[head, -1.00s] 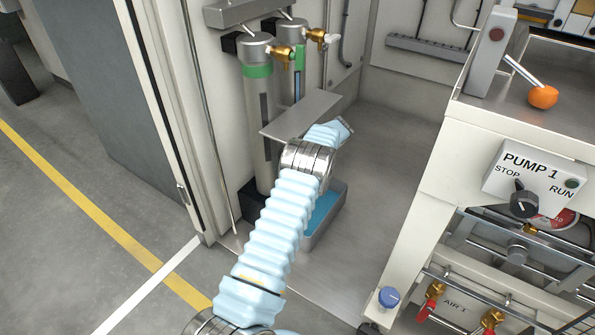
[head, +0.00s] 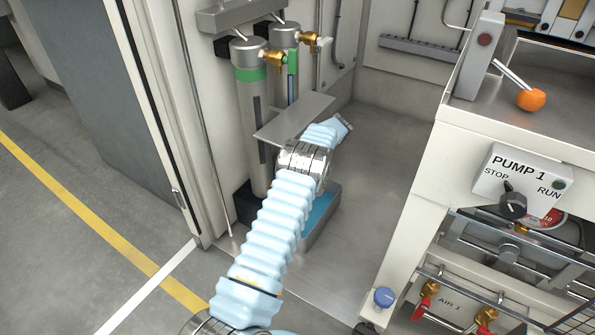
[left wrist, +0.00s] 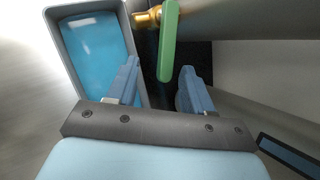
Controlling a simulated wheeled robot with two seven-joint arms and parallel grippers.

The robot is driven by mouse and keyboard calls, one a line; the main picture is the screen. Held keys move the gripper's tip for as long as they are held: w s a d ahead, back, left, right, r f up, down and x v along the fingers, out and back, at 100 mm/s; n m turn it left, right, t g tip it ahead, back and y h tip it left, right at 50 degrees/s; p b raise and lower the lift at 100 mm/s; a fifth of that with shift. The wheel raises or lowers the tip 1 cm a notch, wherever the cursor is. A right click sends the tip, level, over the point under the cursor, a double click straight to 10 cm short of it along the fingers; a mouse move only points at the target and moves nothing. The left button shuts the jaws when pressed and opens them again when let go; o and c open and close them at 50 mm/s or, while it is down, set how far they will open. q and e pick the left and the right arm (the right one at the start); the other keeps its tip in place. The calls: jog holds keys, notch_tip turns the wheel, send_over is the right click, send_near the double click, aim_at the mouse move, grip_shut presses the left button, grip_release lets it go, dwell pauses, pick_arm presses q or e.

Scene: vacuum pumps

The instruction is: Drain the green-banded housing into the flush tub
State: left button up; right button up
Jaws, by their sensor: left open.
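The green-banded housing (head: 250,125) stands upright against the cabinet wall, its green band near the top. The flush tub (head: 333,222) is on the floor below, partly behind my left arm, with blue liquid inside. The tub (left wrist: 52,40) also fills the upper left of the left wrist view. A green lever (left wrist: 167,45) on a brass fitting (left wrist: 146,18) shows there beside the tub. My left gripper (left wrist: 160,75) is open, and the lever shows between and beyond its fingers; I cannot tell whether they touch it. In the head view its fingers are hidden.
A second housing (head: 285,60) stands right beside the first. A grey plate (head: 293,116) is above my left wrist. The pump cart (head: 405,215), with its PUMP 1 switch box (head: 522,183), stands at right. Floor between cart and tub is clear.

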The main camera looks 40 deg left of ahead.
pick_arm(q)
jog(key=p+v, duration=0.2)
jog(key=v, duration=0.4)
jog(key=shift+p, duration=0.4)
